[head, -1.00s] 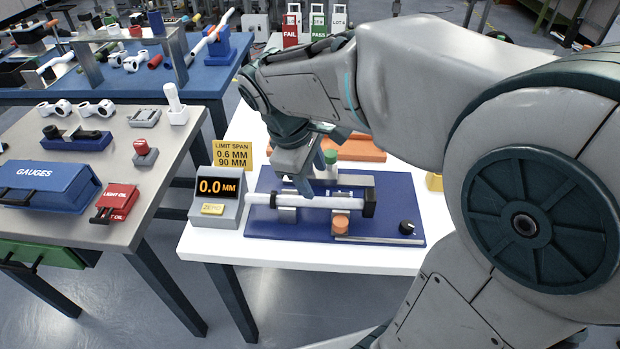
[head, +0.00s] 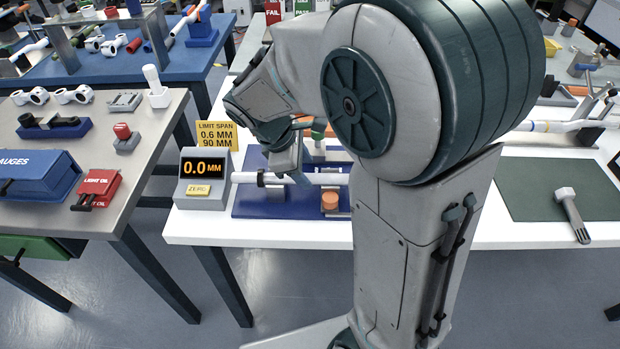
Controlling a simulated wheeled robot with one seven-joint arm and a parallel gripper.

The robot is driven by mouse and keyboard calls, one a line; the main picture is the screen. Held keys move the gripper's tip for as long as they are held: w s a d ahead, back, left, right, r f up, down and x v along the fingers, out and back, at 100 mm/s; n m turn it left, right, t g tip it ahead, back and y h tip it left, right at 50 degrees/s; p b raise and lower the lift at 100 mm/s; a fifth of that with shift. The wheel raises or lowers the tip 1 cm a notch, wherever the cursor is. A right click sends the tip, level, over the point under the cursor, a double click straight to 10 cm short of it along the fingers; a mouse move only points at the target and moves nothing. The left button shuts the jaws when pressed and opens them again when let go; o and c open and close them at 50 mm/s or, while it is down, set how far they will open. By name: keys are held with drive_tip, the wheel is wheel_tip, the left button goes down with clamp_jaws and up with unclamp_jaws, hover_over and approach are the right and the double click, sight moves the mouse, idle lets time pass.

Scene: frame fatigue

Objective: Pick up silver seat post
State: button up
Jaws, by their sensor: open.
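A pale silver-white tube (head: 325,179), which looks like the seat post, lies level across the blue gauge fixture (head: 245,207). A black collar shows near its left end. My gripper (head: 299,178) is open and points down over the left part of the tube, its fingers overlapping it in the picture. I cannot tell whether they touch or straddle it. My arm hides the tube's right end. A pale-headed grey tool (head: 570,212) lies on the green mat at the right, and a long pale tube (head: 560,126) rests on a stand behind it.
The gauge readout (head: 205,178) shows 0.0 MM beside the fixture, with a yellow limit sign (head: 217,135) behind. An orange knob (head: 330,201) sits just in front of the tube. A grey bench (head: 120,215) with a blue gauges box (head: 38,176) stands left.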

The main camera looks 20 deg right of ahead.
sight(310, 176)
drive_tip(key=shift+x, duration=1.95)
drive_tip(key=shift+w+a, duration=0.1)
drive_tip(key=shift+w, duration=0.05)
clamp_jaws()
